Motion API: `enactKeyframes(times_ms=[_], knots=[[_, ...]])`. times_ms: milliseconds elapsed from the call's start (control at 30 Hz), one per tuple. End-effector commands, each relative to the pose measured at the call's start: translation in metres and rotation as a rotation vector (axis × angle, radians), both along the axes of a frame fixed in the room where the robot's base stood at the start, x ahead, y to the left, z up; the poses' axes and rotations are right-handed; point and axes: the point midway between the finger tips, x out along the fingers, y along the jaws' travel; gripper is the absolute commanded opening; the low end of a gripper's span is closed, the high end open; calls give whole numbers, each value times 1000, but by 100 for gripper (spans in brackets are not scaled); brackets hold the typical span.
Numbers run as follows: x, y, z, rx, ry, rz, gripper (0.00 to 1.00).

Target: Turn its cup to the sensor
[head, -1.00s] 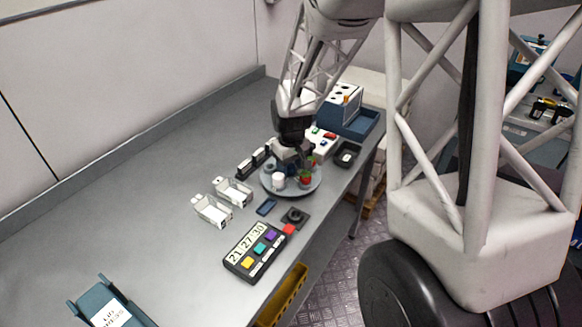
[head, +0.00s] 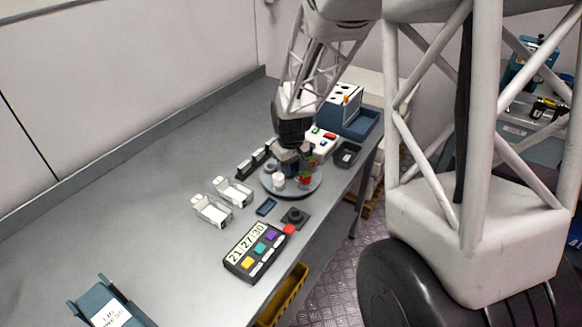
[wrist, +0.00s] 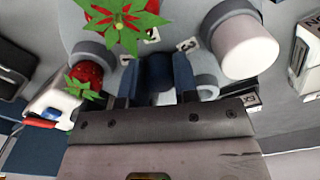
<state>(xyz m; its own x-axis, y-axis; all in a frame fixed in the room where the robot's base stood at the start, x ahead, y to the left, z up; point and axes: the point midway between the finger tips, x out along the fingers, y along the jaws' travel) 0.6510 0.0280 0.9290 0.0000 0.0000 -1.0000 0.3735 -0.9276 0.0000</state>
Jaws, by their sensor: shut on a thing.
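A round grey turntable (head: 277,194) carries several small cups. In the wrist view, one grey cup (wrist: 229,10) holds a plain white piece (wrist: 250,50). Two others hold red strawberries with green leaves, a large one (wrist: 124,18) and a smaller one (wrist: 85,76). Another grey cup (wrist: 207,82) lies beside the right finger and its contents are hidden. My gripper (wrist: 158,82) is low over the turntable, its fingers shut on a dark blue upright piece that looks like a central knob. In the head view my gripper (head: 290,162) hides the turntable's back. I cannot tell which device is the sensor.
A black square device (head: 295,216) and a small dark blue plate (head: 266,206) lie in front of the turntable. A button panel (head: 257,252) is nearer. Two white trays (head: 212,211) stand left, a blue bin (head: 350,123) behind. The left table is mostly clear.

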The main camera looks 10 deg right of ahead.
Motion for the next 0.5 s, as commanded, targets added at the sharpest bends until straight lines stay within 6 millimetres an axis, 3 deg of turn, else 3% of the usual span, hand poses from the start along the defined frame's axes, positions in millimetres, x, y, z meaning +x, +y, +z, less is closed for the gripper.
enactKeyframes(times_ms=[500], knots=[[0, 0, 0, 0, 1, 92, 0]])
